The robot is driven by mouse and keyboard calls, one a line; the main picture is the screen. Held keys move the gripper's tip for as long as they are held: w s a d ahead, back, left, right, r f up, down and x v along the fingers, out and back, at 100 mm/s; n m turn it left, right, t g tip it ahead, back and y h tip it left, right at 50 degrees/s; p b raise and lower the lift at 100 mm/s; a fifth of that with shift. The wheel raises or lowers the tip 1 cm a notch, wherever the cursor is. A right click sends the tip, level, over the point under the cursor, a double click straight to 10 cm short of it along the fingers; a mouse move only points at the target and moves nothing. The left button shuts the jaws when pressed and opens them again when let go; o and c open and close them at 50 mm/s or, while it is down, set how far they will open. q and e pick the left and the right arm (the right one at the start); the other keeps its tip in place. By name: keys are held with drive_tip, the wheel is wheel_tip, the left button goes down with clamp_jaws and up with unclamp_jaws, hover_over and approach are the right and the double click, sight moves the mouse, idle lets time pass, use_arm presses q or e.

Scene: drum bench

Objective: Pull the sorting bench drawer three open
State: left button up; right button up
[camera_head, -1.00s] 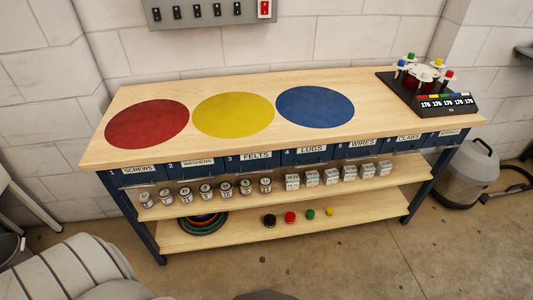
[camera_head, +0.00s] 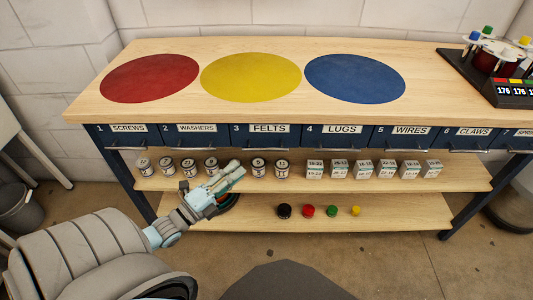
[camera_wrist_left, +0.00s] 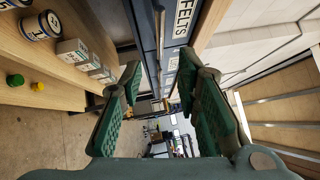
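Drawer three (camera_head: 240,130) is a dark blue drawer front with a white FELTS label (camera_head: 269,128), left of the middle of the bench. It looks flush with the drawers beside it. Its thin handle (camera_head: 266,149) runs along the lower edge. In the left wrist view the FELTS label (camera_wrist_left: 184,18) is at the top, beside a long bar-like handle (camera_wrist_left: 160,52). My left gripper (camera_head: 234,171) is just below and in front of drawers two and three. In the wrist view its green-padded fingers (camera_wrist_left: 160,68) are spread with nothing held between them. My right gripper is not seen.
The upper shelf (camera_head: 300,182) holds labelled cans and white boxes (camera_head: 338,169) close to my left gripper. The lower shelf (camera_head: 400,215) holds several coloured pieces. The tabletop (camera_head: 300,120) has three coloured discs. A dark rack (camera_head: 470,67) stands at its right.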

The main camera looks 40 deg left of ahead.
sight(266, 150)
use_arm(q)
drive_tip(key=w+b, duration=0.2)
drive_tip(key=w, duration=0.1)
drive_tip(key=w+d+r+b, duration=0.1)
drive_tip(key=w+b, duration=0.1)
drive_tip(key=w, duration=0.2)
drive_tip(key=w+b, duration=0.2)
drive_tip(key=w, duration=0.2)
drive_tip(key=shift+w+d+r, duration=0.15)
drive_tip(key=shift+d, duration=0.15)
drive_tip(key=shift+w+r, duration=0.1)
drive_tip(key=shift+w, duration=0.15)
drive_tip(key=shift+w+r, duration=0.1)
drive_tip(key=shift+r, duration=0.05)
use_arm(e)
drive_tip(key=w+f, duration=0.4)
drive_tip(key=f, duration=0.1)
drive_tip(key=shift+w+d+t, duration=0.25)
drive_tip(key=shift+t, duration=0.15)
use_arm(q)
clamp_jaws()
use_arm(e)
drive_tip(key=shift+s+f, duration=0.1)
